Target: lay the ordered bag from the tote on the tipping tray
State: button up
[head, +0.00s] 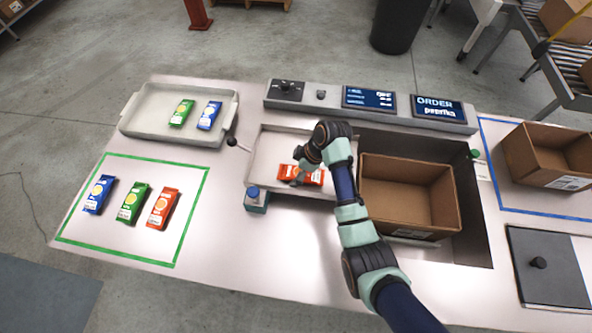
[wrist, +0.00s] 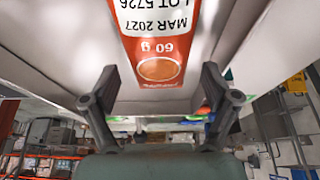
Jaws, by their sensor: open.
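A red-orange bag (head: 313,177) lies on the white tipping tray (head: 270,150), left of the large carton. My gripper (head: 299,178) is just over the bag's left part and hides some of it. In the wrist view the bag (wrist: 160,42) shows its white label, "60 g" and "MAR 2027", ahead of and between the spread fingers of my gripper (wrist: 159,72). The fingers are open, and I see no contact with the bag. The white tote (head: 150,122) at the back left holds a green bag (head: 182,113) and a blue bag (head: 209,116).
The order display (head: 437,108) reads "paprika". Blue, green and red-orange bags (head: 160,208) lie inside a green outline at the left. An open carton (head: 408,224) sits right of the tray. A lever (head: 233,142) and a blue button (head: 254,194) flank the tray's left side.

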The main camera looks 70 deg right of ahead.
jog(key=p+v, duration=0.2)
jog(key=v, duration=0.9)
jog(key=shift+d+r, duration=0.1)
jog(key=w+a+r+t+h, duration=0.1)
jog(key=w+a+r, duration=0.1)
jog(key=w+a, duration=0.45)
jog(key=w+a+r+m+t, duration=0.1)
jog(key=w+a+r, duration=0.25)
jog(key=a, duration=0.55)
jog(key=w+a+r+t+h, duration=0.1)
jog(key=w+a+t, duration=0.1)
jog(key=w+a, duration=0.5)
jog(key=s+a+r+t, duration=0.2)
jog(key=a+r, duration=0.3)
jog(key=a, duration=0.4)
jog(key=s+a+r+m+t+y, duration=0.1)
jog(key=s+a+r+t, duration=0.1)
jog(key=a+r, duration=0.3)
jog(key=a, duration=0.4)
jog(key=shift+a, duration=0.3)
jog(key=shift+a+f, duration=0.1)
